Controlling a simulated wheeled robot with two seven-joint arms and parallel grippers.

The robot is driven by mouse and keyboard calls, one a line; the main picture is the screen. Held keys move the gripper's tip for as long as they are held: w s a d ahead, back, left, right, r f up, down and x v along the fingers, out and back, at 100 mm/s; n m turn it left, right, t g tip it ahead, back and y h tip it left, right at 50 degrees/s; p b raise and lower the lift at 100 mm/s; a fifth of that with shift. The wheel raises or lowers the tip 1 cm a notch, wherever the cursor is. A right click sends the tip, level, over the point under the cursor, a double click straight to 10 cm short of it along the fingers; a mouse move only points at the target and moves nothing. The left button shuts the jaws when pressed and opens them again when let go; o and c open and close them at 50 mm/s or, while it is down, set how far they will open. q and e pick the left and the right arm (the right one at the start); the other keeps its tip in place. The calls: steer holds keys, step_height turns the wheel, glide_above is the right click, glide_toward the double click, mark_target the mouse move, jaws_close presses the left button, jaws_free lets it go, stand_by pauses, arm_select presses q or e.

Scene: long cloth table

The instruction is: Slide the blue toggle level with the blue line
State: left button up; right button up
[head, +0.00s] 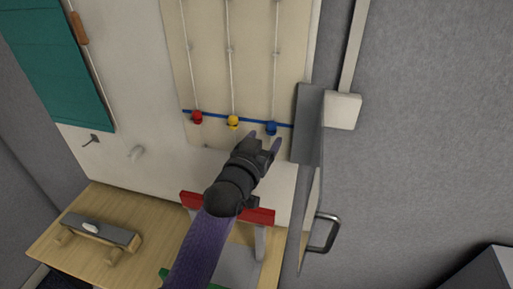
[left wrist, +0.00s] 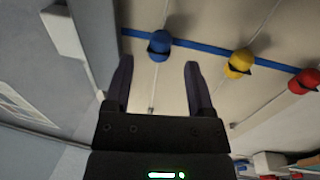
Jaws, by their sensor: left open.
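The blue toggle (head: 271,128) hangs on the rightmost cord of a cream board, overlapping the blue line (head: 214,116) or just at its lower edge. In the left wrist view the blue toggle (left wrist: 159,44) also overlaps the blue line (left wrist: 205,48). My left gripper (head: 265,141) is open and empty just below the blue toggle. In the left wrist view its two fingers (left wrist: 158,68) stand on either side of the toggle's cord, with the toggle just beyond the tips. My right gripper is not in view.
A yellow toggle (head: 233,121) and a red toggle (head: 197,117) sit at the line to the left. A grey open door panel with a handle (head: 322,234) stands close on the right. A wooden table (head: 70,250) lies below, with a red-topped object (head: 258,215) behind my arm.

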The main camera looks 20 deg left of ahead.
arm_select(q)
steer(key=s+a, duration=0.1)
steer(key=s, duration=0.5)
steer(key=shift+s, duration=0.3)
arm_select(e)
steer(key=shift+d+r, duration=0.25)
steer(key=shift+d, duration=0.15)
arm_select(q)
steer(key=shift+f, duration=0.1)
